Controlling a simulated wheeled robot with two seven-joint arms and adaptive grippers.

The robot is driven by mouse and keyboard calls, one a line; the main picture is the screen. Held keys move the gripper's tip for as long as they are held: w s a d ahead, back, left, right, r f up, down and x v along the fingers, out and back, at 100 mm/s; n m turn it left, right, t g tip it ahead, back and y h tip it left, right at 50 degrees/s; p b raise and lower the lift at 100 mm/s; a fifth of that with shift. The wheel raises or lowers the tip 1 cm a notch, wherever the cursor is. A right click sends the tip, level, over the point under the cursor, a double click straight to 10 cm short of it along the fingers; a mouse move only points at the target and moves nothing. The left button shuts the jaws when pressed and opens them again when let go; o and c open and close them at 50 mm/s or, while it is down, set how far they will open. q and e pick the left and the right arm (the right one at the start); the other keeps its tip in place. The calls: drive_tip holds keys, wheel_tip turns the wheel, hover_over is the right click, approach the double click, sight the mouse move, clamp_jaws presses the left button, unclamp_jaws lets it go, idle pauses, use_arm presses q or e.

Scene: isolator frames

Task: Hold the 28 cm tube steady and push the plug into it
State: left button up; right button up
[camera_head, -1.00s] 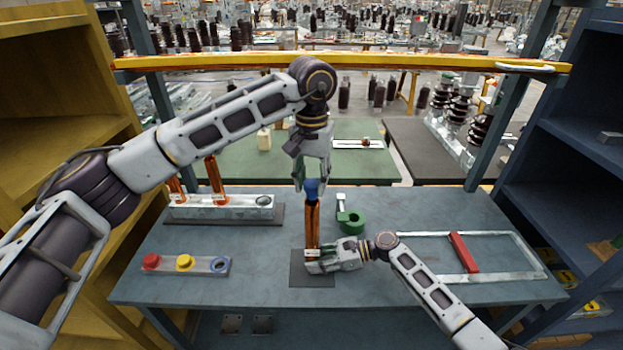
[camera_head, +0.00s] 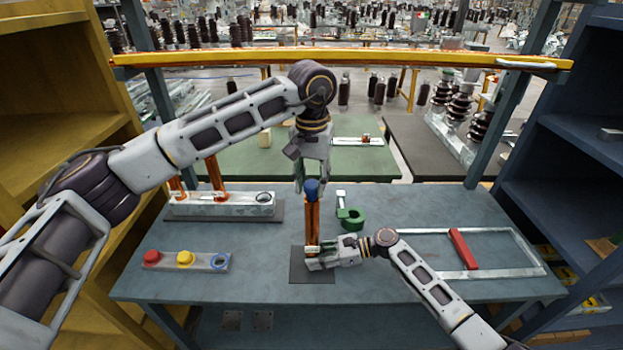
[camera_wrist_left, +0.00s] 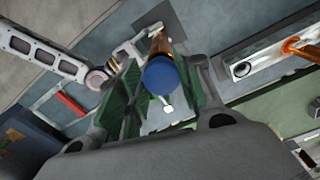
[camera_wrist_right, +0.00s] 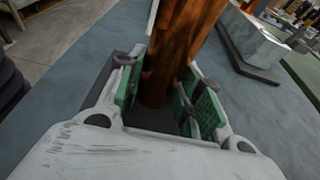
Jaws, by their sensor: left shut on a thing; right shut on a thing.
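The orange-brown tube (camera_head: 312,222) stands upright on a dark square mat (camera_head: 312,278) near the middle of the bench. My right gripper (camera_head: 318,258) is shut around the tube near its lower end; its green pads flank the tube (camera_wrist_right: 172,55) in the right wrist view. The blue plug (camera_head: 311,187) sits at the tube's top end. My left gripper (camera_head: 313,180) comes from above and is shut on the plug. In the left wrist view the plug's round blue top (camera_wrist_left: 165,76) lies between the green pads, hiding the joint with the tube. How deep the plug sits cannot be told.
A metal rack (camera_head: 222,205) with orange tubes stands at the back left. A tray (camera_head: 205,263) in front holds red and yellow plugs and a blue-rimmed hole. A green clamp-like part (camera_head: 350,217) lies behind my right gripper. A metal frame (camera_head: 510,238) with a red bar is at right.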

sight(312, 185)
use_arm(q)
drive_tip(key=shift+f, duration=1.2)
idle(0.4)
drive_tip(key=o, duration=0.9)
drive_tip(key=shift+r, duration=0.15)
drive_tip(key=shift+r, duration=5.85)
use_arm(e)
drive_tip(key=o, duration=0.8)
drive_tip(key=shift+o, duration=0.2)
drive_tip(key=shift+d, duration=0.1)
